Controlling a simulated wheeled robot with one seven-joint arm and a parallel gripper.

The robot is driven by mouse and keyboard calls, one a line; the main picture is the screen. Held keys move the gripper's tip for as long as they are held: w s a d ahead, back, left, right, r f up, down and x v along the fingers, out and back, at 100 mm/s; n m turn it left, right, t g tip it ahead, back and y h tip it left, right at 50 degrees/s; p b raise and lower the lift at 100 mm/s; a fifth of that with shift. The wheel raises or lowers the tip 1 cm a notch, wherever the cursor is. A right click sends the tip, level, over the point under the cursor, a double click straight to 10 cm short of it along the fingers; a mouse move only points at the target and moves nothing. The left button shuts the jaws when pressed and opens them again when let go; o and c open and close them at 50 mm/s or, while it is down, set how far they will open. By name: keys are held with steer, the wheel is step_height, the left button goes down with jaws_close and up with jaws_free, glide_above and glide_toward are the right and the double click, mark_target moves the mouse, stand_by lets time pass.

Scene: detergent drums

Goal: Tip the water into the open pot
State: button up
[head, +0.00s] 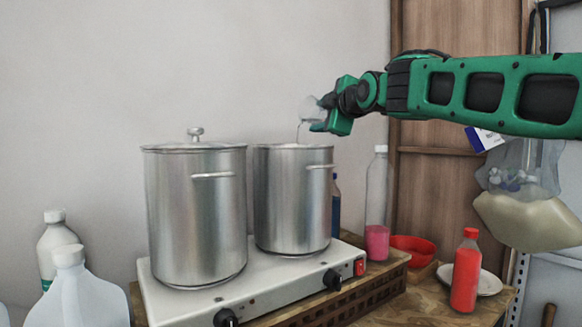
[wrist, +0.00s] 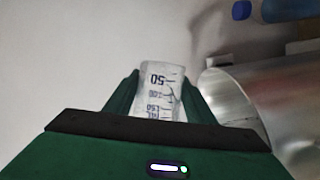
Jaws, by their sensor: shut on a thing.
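My gripper (head: 320,122) is shut on a clear measuring cup (head: 310,107), above the rim of the open pot. The cup is tilted, and a thin stream of water (head: 298,132) falls from its lip towards the pot's mouth. The open pot (head: 292,205) is steel, without a lid, at the right of the hotplate. In the wrist view the cup (wrist: 161,90), with printed volume marks, sits between my green fingers (wrist: 160,80). The open pot's rim (wrist: 232,100) shows to its right. The water level inside the pot is hidden.
A lidded steel pot (head: 197,215) stands left of the open one on the white hotplate (head: 240,297). Behind and right are a bottle with pink liquid (head: 377,205), a red bowl (head: 413,248) and a red bottle (head: 466,272). White jugs (head: 78,295) stand at the left.

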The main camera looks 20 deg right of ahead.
steer(key=shift+s+a+f+n+t+p, duration=0.15)
steer(key=shift+a+n+p, duration=0.2)
steer(key=shift+a+n, duration=0.1)
steer(key=shift+s+a+f+n+t+p, duration=0.1)
steer(key=shift+a+f+n+t+p, duration=0.05)
steer(key=shift+a+n+p, duration=0.25)
stand_by(0.5)
steer(key=shift+d+r+n+p, duration=0.1)
steer(key=shift+r+n+p, duration=0.15)
steer(key=shift+n+p, duration=0.15)
stand_by(0.3)
steer(key=shift+r+n+t, duration=0.15)
steer(key=shift+n+t, duration=0.15)
steer(key=shift+n, duration=0.05)
steer(key=shift+a+r+n, duration=0.3)
steer(key=shift+r+n, duration=0.15)
steer(key=shift+n, duration=0.45)
